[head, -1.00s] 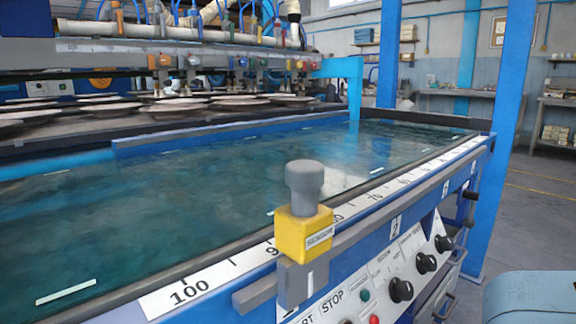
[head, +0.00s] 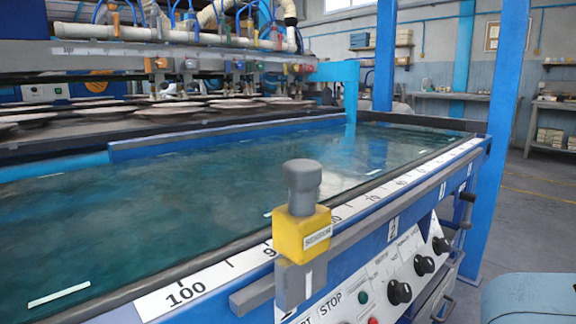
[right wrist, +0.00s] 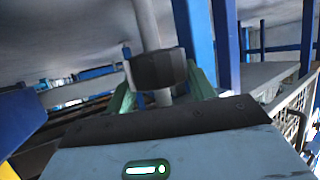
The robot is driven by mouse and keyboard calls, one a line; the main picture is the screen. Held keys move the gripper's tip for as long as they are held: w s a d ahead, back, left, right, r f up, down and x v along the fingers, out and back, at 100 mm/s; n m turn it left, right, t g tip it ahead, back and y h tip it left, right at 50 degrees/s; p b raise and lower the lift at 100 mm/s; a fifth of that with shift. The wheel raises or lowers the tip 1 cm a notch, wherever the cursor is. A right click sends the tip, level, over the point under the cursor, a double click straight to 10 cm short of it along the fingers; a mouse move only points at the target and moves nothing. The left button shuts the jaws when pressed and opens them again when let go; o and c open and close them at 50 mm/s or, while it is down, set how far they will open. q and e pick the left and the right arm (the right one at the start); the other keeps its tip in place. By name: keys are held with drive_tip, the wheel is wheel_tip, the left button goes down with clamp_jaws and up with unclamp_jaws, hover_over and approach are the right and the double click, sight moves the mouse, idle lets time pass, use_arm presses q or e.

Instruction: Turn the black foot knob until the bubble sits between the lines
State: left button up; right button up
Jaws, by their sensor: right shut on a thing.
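The black foot knob (right wrist: 158,68) is at the upper middle of the right wrist view, on a grey stem that shows above and below it. My right gripper (right wrist: 160,90) has its green fingers on either side of the knob and is shut on it. A small glowing green-and-white oval (right wrist: 146,170) sits on a pale blue surface at the bottom of that view; I cannot tell whether it is the bubble level, and no lines or bubble can be made out. Neither the foot knob nor a gripper can be identified in the head view. My left gripper is not in view.
A long blue machine with a water-like bed and numbered scale (head: 187,291) fills the head view. A yellow sensor block (head: 302,235) with a grey cap stands on its front rail (head: 395,220). Control knobs (head: 399,292) line its side. Open floor (head: 535,200) lies right.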

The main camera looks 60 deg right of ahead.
drive_tip(key=shift+n+g+y+b, duration=0.35)
drive_tip(key=shift+n+g+y, duration=0.05)
drive_tip(key=shift+n+y, duration=0.6)
drive_tip(key=shift+n+g+y, duration=0.3)
drive_tip(key=shift+y, duration=0.1)
drive_tip(key=o, duration=1)
drive_tip(key=p+v, duration=0.1)
drive_tip(key=v, duration=0.1)
drive_tip(key=p+v, duration=0.1)
drive_tip(key=v, duration=0.2)
drive_tip(key=p+v, duration=0.1)
drive_tip(key=v, duration=0.2)
drive_tip(key=shift+s+a+r, duration=0.15)
drive_tip(key=shift+a+r, duration=0.05)
drive_tip(key=shift+r, duration=0.25)
